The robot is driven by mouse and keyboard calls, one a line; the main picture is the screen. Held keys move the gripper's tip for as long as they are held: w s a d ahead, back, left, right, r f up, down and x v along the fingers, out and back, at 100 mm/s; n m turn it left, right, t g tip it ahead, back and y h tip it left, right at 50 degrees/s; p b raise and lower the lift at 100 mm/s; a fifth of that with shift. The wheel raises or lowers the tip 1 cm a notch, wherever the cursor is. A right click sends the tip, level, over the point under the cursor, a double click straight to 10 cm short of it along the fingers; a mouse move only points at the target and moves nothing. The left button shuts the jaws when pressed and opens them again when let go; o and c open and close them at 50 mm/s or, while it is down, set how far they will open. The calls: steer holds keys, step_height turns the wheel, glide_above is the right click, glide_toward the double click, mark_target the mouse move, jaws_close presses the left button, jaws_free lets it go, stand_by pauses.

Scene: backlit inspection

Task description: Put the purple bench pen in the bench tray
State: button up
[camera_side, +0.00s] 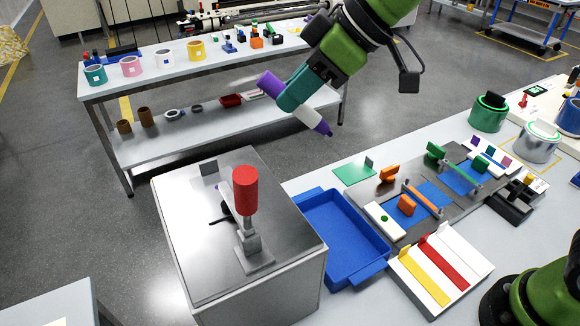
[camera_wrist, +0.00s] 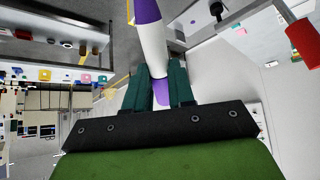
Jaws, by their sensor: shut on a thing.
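My gripper (camera_side: 299,90) is shut on the purple bench pen (camera_side: 312,121), which has purple ends and a white middle. In the side view the pen is tilted, its pointed purple tip down to the right, held in the air. In the wrist view the pen (camera_wrist: 152,40) runs up from between the teal fingers (camera_wrist: 163,92), which hide part of it. The bench tray (camera_side: 377,268), a blue open tray with raised walls, sits on the table below and to the right of my gripper. It looks empty.
A metal box (camera_side: 190,265) carrying a stand with a red cylinder (camera_side: 245,190) stands left of the tray. Right of it are a white holder with coloured strips (camera_side: 440,265) and a grey fixture board (camera_side: 470,205). A bench with coloured cups (camera_side: 131,66) is behind.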

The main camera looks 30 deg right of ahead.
steer(key=d+r+m+h, duration=0.5)
steer(key=d+m, duration=0.1)
steer(key=m, duration=0.2)
steer(key=m+g, duration=0.2)
steer(key=g, duration=0.3)
glide_above(326, 232)
step_height(326, 232, down, 27)
steer(key=shift+f+h, duration=0.2)
steer(key=shift+h, duration=0.2)
step_height(326, 232, down, 10)
steer(key=shift+r, duration=0.25)
steer(key=o, duration=0.9)
steer(key=shift+f, duration=0.1)
